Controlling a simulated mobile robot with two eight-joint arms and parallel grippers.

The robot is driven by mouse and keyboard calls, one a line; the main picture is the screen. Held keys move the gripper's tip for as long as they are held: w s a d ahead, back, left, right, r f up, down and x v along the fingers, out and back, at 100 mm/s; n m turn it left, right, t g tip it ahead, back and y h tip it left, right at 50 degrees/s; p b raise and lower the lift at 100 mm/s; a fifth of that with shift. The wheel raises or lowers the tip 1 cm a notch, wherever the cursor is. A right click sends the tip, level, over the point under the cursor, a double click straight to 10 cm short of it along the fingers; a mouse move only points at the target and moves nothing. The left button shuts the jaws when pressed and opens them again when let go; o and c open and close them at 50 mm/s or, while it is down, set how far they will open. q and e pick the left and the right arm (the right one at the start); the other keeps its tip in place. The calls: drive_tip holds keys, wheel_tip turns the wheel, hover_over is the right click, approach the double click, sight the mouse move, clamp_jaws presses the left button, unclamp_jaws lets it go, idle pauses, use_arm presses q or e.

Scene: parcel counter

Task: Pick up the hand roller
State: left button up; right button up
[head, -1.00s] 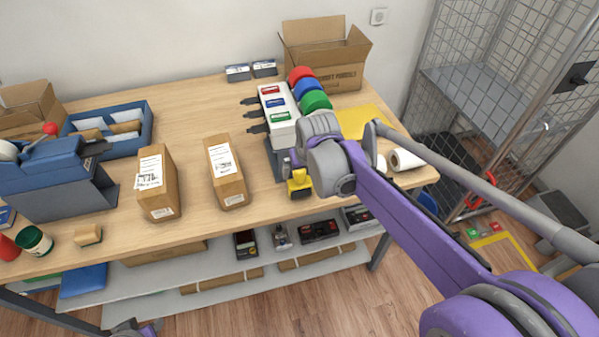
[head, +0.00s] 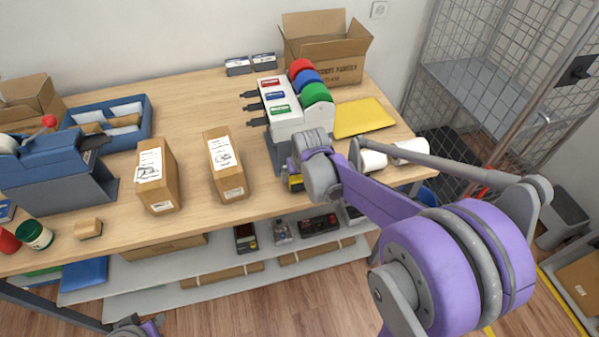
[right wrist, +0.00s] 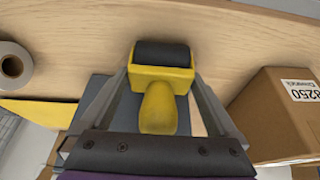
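The hand roller has a yellow body and handle with a dark roller; it shows in the right wrist view (right wrist: 160,98) and as a small yellow patch in the head view (head: 295,183), at the counter's front edge below the tape dispenser. My right gripper (head: 297,170) is over it and hides most of it in the head view. In the right wrist view my right gripper's fingers (right wrist: 163,92) are apart, one on each side of the roller, with gaps to the handle. Part of my left arm (head: 135,327) shows at the bottom edge; its fingers are unclear.
The tape dispenser (head: 285,118) with red, blue and green rolls stands just behind the roller. A brown box (head: 226,170) stands to its left. White rolls (head: 410,151) and a yellow mailer (head: 362,117) lie to the right. The counter (head: 192,110) has bare wood between the boxes.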

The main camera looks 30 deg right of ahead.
drive_tip(key=c, duration=1.2)
drive_tip(key=shift+r, duration=0.15)
